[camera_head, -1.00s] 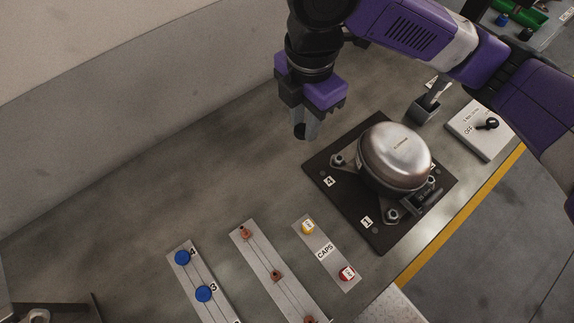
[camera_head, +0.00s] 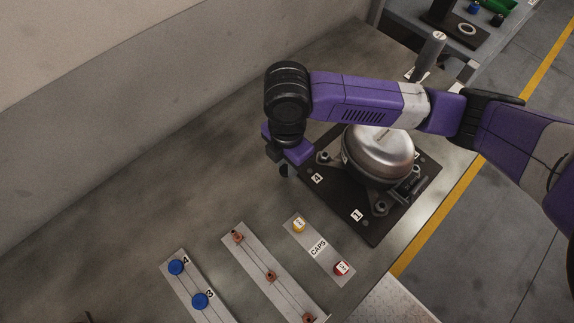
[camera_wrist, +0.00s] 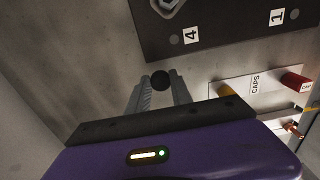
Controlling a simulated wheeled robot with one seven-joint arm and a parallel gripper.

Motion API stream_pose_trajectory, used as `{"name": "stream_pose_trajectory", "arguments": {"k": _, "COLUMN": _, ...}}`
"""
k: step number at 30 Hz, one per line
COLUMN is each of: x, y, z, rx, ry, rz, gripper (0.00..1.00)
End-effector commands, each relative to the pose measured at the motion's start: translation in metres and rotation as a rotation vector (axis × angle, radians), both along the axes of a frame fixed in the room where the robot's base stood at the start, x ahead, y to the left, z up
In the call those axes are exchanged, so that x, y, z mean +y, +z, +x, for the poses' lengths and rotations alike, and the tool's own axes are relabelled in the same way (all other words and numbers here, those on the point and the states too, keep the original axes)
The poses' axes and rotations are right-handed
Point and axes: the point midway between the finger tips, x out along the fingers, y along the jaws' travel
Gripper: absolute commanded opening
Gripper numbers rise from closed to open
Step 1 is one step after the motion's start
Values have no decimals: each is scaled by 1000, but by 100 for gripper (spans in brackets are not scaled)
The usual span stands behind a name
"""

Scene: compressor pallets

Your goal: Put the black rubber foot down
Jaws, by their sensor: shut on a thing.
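The black rubber foot (camera_wrist: 160,79) shows in the wrist view as a small dark round piece between the tips of my two grey fingers. My gripper (camera_wrist: 159,90) is shut on it. In the head view my gripper (camera_head: 285,170) is low over the bench, just left of the black plate's left corner. The foot is hard to make out there. In the wrist view the foot lies over bare bench, apart from the plate's edge; I cannot tell whether it touches the bench.
The black plate (camera_head: 375,229) carries a silver compressor (camera_head: 378,155) on a footed bracket. In front are a caps strip (camera_head: 318,247) with a yellow and a red cap, a strip (camera_head: 255,254) with copper-coloured pieces, and a strip (camera_head: 188,285) with blue discs. The bench left of my gripper is clear.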

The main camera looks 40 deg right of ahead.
Motion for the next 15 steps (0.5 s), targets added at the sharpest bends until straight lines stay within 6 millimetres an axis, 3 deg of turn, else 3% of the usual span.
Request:
{"name": "stream_pose_trajectory", "arguments": {"k": 4, "x": 0, "y": -18, "z": -1, "rx": 2, "ry": 1, "rz": 0, "gripper": 0}}
{"name": "stream_pose_trajectory", "arguments": {"k": 15, "x": 0, "y": -23, "z": 0, "rx": 0, "ry": 2, "rz": 0, "gripper": 0}}
